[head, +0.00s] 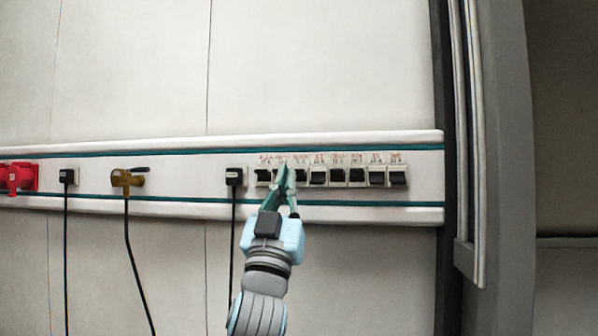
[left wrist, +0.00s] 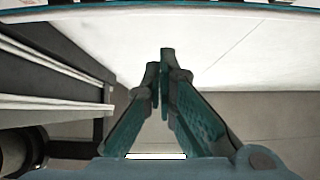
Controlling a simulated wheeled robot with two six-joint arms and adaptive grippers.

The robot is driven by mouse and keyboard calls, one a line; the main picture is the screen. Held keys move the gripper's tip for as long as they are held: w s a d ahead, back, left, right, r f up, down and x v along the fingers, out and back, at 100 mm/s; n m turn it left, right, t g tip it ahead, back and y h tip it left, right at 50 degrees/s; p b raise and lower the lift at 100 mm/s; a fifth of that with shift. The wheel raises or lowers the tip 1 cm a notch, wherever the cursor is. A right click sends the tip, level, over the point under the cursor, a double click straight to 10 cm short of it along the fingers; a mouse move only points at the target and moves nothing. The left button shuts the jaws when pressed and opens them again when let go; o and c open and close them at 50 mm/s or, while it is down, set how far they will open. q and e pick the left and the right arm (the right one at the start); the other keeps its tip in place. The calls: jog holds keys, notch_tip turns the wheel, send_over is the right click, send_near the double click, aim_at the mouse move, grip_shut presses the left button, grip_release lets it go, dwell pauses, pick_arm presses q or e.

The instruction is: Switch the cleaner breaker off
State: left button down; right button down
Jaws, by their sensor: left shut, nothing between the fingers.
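A row of several black breaker switches (head: 338,177) sits in white housings on the white wall rail, with small red labels above that are too small to read. I cannot tell which one is the cleaner breaker. My left gripper (head: 286,168) is shut and empty, its green fingertips in front of the left part of the row, hiding part of one or two switches. I cannot tell whether the tips touch a switch. In the left wrist view the closed fingers (left wrist: 160,65) point up toward the rail's edge. My right gripper is not in view.
The rail (head: 190,150) carries a black plug (head: 234,176), a brass valve with a hose (head: 126,179), another black plug (head: 68,176) and a red socket (head: 18,177). Cables hang below. A dark and grey post (head: 505,150) stands right of the rail.

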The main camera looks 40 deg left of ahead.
pick_arm(q)
notch_tip(320, 180, up, 7)
jog(key=p, duration=0.4)
send_over(299, 173)
jog(key=s+d, duration=0.2)
jog(key=s, duration=0.2)
jog(key=f, duration=0.1)
jog(key=w+f, duration=0.1)
jog(key=w+f+b, duration=0.1)
jog(key=shift+a+f, duration=0.35)
jog(key=shift+s, duration=0.1)
jog(key=shift+d, duration=0.1)
